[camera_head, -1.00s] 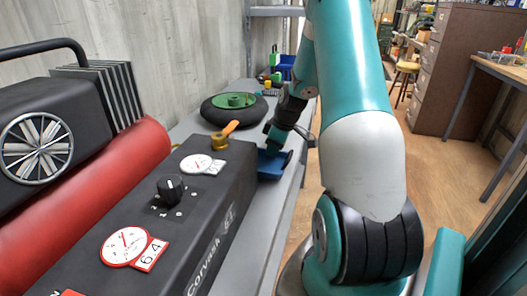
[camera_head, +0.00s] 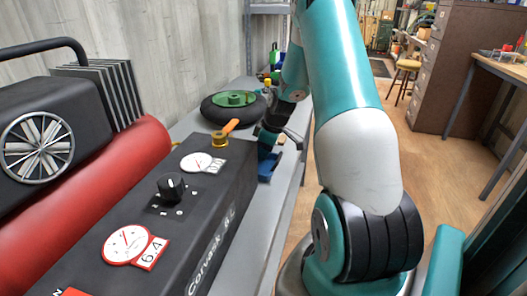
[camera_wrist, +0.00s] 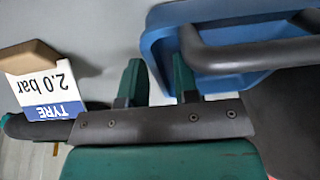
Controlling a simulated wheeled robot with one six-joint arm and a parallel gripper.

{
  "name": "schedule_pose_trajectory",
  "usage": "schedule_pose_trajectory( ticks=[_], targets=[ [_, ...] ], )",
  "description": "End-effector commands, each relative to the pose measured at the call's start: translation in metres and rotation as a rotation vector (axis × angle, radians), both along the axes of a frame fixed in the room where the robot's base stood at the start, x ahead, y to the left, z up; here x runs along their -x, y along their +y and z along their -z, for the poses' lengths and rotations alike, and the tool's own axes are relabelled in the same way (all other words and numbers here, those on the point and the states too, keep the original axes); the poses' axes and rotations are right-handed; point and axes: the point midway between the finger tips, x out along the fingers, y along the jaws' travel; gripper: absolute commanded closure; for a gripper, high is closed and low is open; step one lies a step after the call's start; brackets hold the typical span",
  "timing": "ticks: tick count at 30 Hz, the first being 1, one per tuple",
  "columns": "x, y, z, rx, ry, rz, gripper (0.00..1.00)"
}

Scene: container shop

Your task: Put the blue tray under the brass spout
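The blue tray (camera_head: 267,170) sits on the grey bench against the right side of the black machine, partly hidden by that machine and my arm. In the wrist view the tray (camera_wrist: 159,52) is at the upper right, with a dark curved bar (camera_wrist: 255,54) across it. My gripper (camera_wrist: 157,85) is open, its two green fingers apart near the tray's left edge; I cannot tell whether they touch it. In the head view my gripper (camera_head: 268,145) is just above the tray. The brass spout (camera_head: 219,138), with an orange lever, is left of the tray; its outlet is hidden.
The black machine (camera_head: 190,215) with dials fills the near left. A tyre with a green hub (camera_head: 233,99) lies behind the spout. A "TYRE 2.0 bar" card (camera_wrist: 45,90) in a wooden block stands left of my fingers. Open floor (camera_head: 430,190) lies right of the bench.

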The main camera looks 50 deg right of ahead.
Motion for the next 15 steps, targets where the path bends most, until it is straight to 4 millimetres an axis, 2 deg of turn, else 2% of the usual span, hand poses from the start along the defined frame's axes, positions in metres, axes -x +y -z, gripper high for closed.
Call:
schedule_pose_trajectory(
  ticks=[5,15],
  targets=[
    [0.002,-0.002,-0.013,0.001,-0.002,0.002,0.72],
    [0.022,-0.010,-0.082,0.003,-0.002,0.002,0.72]
  ],
)
